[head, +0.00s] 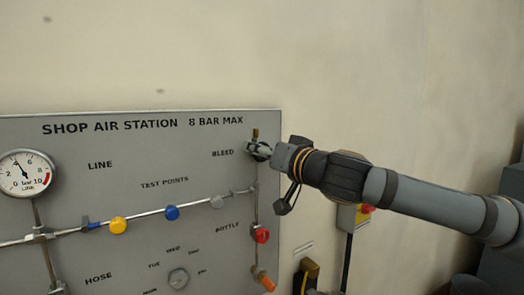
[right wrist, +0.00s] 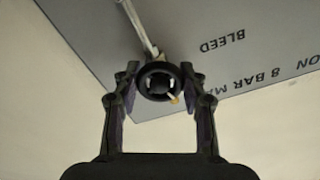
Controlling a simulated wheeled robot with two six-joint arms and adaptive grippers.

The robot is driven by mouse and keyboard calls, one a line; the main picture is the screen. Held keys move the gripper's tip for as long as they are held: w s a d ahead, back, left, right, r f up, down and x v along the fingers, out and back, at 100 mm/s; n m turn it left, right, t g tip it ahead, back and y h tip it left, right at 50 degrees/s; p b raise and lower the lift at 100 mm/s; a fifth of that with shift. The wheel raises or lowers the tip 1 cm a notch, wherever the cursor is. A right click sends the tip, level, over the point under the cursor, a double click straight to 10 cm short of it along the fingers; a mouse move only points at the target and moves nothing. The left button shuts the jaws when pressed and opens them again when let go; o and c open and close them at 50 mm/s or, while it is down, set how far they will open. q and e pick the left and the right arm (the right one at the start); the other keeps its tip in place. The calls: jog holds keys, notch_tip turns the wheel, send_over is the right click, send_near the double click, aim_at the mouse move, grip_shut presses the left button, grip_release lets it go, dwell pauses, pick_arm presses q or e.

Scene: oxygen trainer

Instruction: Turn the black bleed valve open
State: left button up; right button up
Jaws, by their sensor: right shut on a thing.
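The black bleed valve (right wrist: 159,82) is a round black handwheel beside the word BLEED, at the top right of the grey panel (head: 120,160). My right gripper (right wrist: 159,86) has its two fingers on either side of the wheel and is shut on it. In the head view, my right gripper (head: 265,152) reaches in from the right and covers most of the valve. A short brass outlet (head: 255,134) stands just above the valve. My left gripper is not in view.
A gauge (head: 24,173) reads about 4 bar at the left. Yellow (head: 118,225), blue (head: 171,212) and grey caps (head: 217,202) sit along the pipe. A red knob (head: 262,236) and an orange handle (head: 264,281) are below the valve. A box with a red button (head: 366,208) is right of the panel.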

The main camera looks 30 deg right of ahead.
jog(key=n, duration=0.3)
jog(key=shift+n, duration=0.4)
jog(key=n, duration=0.4)
jog(key=shift+n, duration=0.3)
jog(key=n, duration=1.2)
jog(key=shift+f+n, duration=0.1)
jog(key=shift+n, duration=0.2)
jog(key=n+b, duration=0.1)
jog(key=n, duration=0.2)
jog(key=shift+n, duration=0.3)
jog(key=n, duration=0.3)
jog(key=shift+n+b, duration=0.3)
jog(key=shift+b, duration=0.05)
jog(key=shift+n+b, duration=0.35)
jog(key=shift+n, duration=1.45)
